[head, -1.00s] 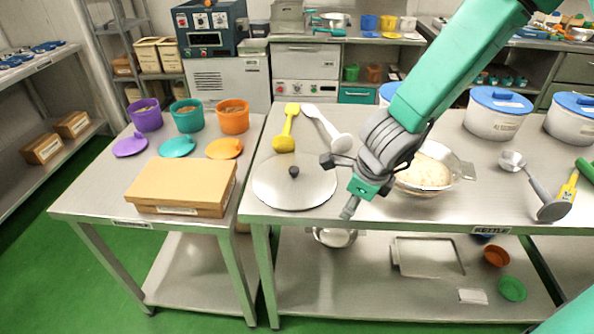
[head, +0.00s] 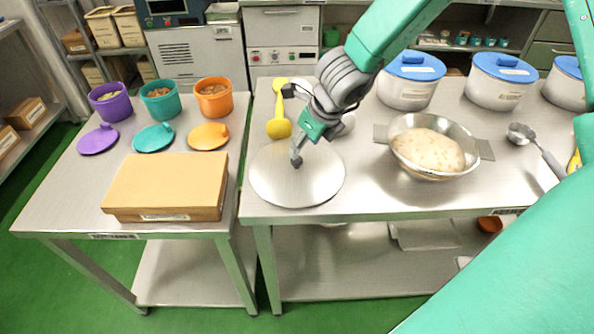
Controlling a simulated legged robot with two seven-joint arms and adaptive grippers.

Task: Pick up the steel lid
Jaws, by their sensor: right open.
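The steel lid (head: 297,185) is a round, flat, shiny disc lying on the front left part of the right-hand steel table. Its dark knob is not clearly visible now; my right gripper covers that area. My right gripper (head: 293,127) is open and empty, over the far part of the lid. Its lower finger points down toward the lid's middle; I cannot tell whether it touches. My left gripper is not in view.
A yellow utensil (head: 279,125) lies just behind the lid. A steel bowl of pale mix (head: 429,150) stands to the right. White tubs with blue lids (head: 408,82) stand behind it. A cardboard box (head: 167,183) sits on the left table (head: 63,195).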

